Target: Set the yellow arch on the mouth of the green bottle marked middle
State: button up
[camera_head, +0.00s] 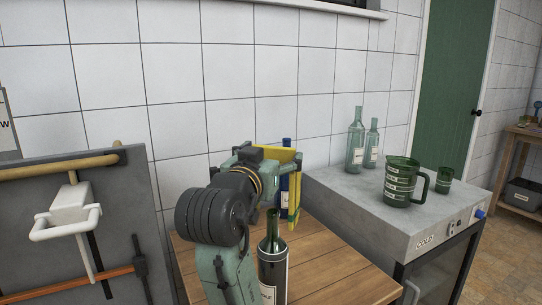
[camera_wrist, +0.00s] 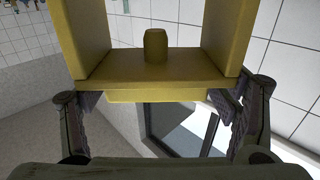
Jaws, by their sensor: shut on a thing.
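The yellow arch (camera_wrist: 110,66) fills the upper part of the wrist view, with two side walls, a flat crosspiece and a short peg between the walls. My gripper (camera_wrist: 158,98) is shut on it, one finger at each end of the crosspiece. In the head view the yellow arch (camera_head: 293,202) shows partly behind my gripper (camera_head: 268,163). The green bottle (camera_head: 272,246) stands upright in front, its white label partly hidden and ending in "DLE". Its mouth is open and bare. The arch is apart from it, higher and slightly behind to the right.
A blue bottle (camera_head: 285,148) stands close behind the arch on the wooden table (camera_head: 336,262). On the grey cabinet (camera_head: 340,190) stand two pale bottles, a green jug (camera_head: 399,184) and a green cup (camera_head: 444,181). A grey panel with a pipe (camera_head: 60,171) is at left.

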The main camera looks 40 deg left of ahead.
notch_tip(320, 180, down, 10)
jog(key=b, duration=0.7)
jog(key=shift+f, duration=0.15)
dwell(3.9)
jog(key=shift+r+p, duration=0.35)
jog(key=shift+p, duration=0.45)
dwell(2.0)
